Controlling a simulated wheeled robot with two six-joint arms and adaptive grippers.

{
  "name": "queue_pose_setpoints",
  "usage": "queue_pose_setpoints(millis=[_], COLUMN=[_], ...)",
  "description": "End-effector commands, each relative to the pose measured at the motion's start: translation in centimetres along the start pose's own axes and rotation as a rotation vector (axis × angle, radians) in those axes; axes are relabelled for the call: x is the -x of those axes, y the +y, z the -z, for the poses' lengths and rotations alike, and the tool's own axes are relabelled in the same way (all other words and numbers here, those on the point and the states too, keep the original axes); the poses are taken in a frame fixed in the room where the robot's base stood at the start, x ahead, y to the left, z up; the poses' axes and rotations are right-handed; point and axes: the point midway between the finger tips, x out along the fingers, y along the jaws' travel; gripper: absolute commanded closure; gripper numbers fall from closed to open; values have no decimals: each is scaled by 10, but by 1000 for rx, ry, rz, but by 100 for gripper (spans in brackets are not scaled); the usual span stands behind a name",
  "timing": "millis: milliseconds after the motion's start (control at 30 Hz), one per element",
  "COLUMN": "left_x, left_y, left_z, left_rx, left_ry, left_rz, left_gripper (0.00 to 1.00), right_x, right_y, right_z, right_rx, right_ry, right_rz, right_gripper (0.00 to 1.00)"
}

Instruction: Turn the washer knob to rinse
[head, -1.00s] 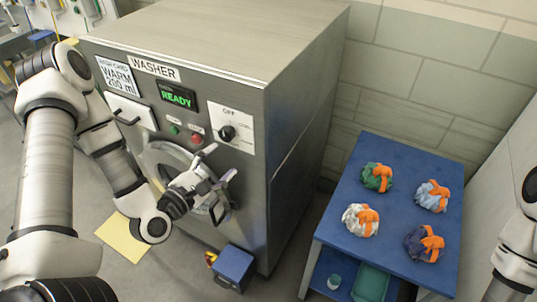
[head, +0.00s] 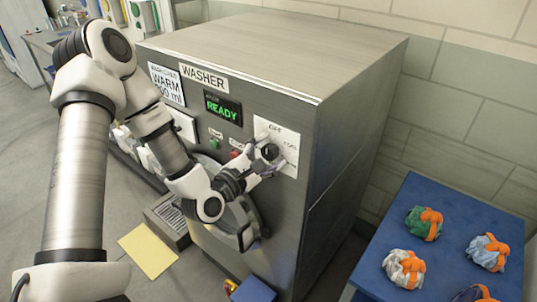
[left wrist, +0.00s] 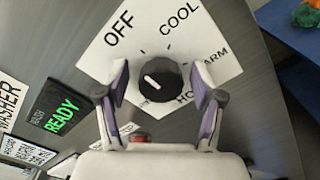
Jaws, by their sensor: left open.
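The washer knob (head: 270,152) is a black dial on a white panel at the upper right of the washer front. In the left wrist view the knob (left wrist: 160,80) has a white mark towards its upper left, on the OFF side. OFF, COOL, WARM and HOT show around it, partly covered; I cannot read a rinse label. My left gripper (head: 264,166) is at the knob. In the left wrist view its open fingers (left wrist: 160,88) stand either side of the knob, with gaps between. My right gripper is out of view.
A blue table (head: 450,225) with several orange-tied bundles stands right. A yellow sheet (head: 147,251) lies on the floor.

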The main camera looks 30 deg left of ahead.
Motion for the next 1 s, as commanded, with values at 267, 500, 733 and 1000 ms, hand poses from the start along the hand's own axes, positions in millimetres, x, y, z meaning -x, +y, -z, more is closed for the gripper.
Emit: queue_pose_setpoints(millis=[267, 500, 733, 1000], left_x=[0, 0, 0, 0], left_y=[0, 0, -1, -3], left_z=[0, 1, 2, 3], left_rx=[0, -1, -35, -176], left_ry=[0, 1, 2, 2], left_rz=[0, 0, 0, 0], left_gripper=[75, 93, 93, 93], right_x=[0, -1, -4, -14], right_y=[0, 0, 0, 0], right_z=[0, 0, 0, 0], right_rx=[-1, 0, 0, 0], right_ry=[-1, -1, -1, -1], right_rz=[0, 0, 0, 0], right_gripper=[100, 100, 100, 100])
